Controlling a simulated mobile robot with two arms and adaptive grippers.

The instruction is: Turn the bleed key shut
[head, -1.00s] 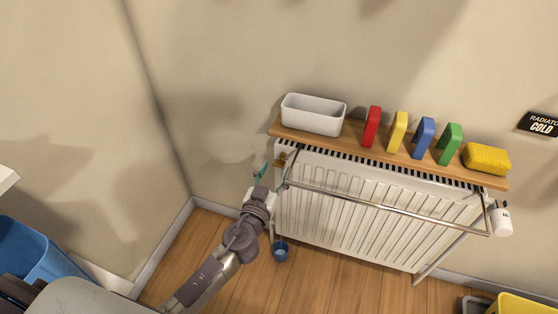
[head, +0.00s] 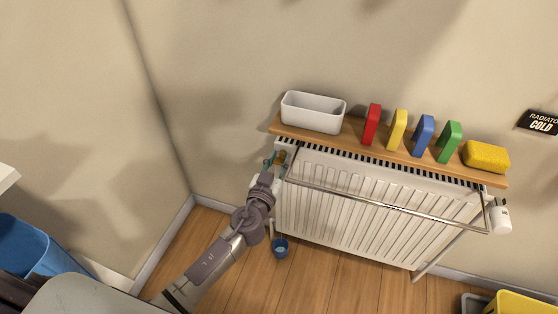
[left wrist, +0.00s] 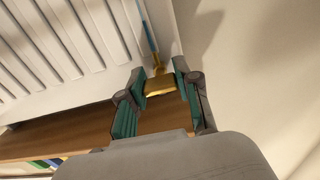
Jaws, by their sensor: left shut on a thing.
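The brass bleed key (left wrist: 160,86) is at the upper left end of the white radiator (head: 345,205). In the left wrist view it lies between the two teal finger pads. My left gripper (left wrist: 161,80) is shut on it; in the head view the left gripper (head: 274,160) is at the radiator's top left corner and partly covers the key. A thin blue strip (left wrist: 150,38) runs from the brass along the radiator's side. A small blue cup (head: 280,248) is on the floor below that end. My right gripper is not in view.
A wooden shelf (head: 350,144) above the radiator holds a white tray (head: 313,112), coloured blocks and a yellow sponge (head: 486,156). A metal rail (head: 390,207) runs across the radiator's front. The wall left of the radiator is clear.

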